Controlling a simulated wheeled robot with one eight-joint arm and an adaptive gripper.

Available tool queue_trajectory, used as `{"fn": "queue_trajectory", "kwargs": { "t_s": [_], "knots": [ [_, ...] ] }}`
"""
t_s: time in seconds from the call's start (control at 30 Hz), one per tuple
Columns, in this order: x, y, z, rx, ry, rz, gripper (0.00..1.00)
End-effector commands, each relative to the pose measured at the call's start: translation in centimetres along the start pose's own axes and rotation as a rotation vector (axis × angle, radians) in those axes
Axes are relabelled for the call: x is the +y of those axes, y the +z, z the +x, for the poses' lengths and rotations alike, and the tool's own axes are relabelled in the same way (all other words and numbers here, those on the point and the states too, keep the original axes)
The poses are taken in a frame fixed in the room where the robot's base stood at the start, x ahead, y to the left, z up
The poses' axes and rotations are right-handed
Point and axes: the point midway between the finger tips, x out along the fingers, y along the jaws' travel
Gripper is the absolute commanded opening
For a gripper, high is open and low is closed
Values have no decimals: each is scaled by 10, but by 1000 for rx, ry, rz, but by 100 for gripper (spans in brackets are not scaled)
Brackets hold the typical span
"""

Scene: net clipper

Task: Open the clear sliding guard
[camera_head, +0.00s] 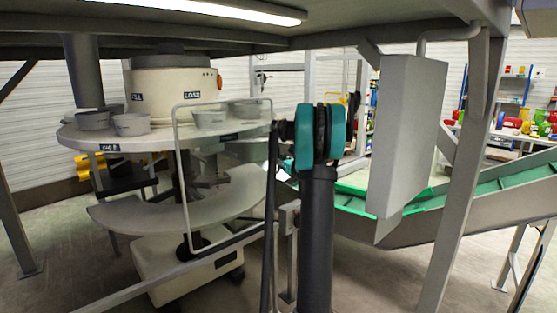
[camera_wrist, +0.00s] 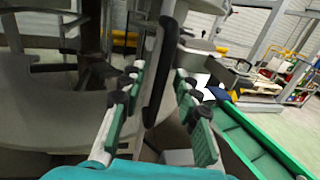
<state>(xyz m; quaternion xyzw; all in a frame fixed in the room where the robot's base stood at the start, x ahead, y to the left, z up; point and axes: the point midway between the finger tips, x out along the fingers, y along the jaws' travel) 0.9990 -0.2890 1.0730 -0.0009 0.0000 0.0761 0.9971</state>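The clear sliding guard is a see-through panel with a thin pale rim (camera_head: 178,165), standing upright in front of the round table in the head view. A black upright handle (camera_wrist: 161,72) shows in the middle of the wrist view; I cannot tell for sure that it belongs to the guard. My gripper (camera_wrist: 160,92) is open, with one green-padded finger on each side of the handle's lower part. I cannot tell whether either finger touches it. In the head view my arm hides the gripper and handle.
A round table (camera_head: 75,138) carries several grey cups behind the guard, with a curved grey shelf (camera_head: 180,208) below. A grey box (camera_head: 405,135) hangs right of my arm. A green-lined conveyor (camera_head: 480,195) slopes at the right. A low metal rail (camera_head: 165,272) crosses in front.

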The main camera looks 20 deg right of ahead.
Motion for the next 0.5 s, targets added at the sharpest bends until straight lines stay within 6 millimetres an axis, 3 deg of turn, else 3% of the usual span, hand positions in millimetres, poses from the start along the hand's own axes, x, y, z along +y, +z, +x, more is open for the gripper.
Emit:
{"fn": "queue_trajectory", "kwargs": {
  "t_s": [0.37, 0.5],
  "knots": [
    [0, 0, 5, 0, -1, 0, 32],
    [0, 0, 5, 0, -1, 0, 15]
  ]
}}
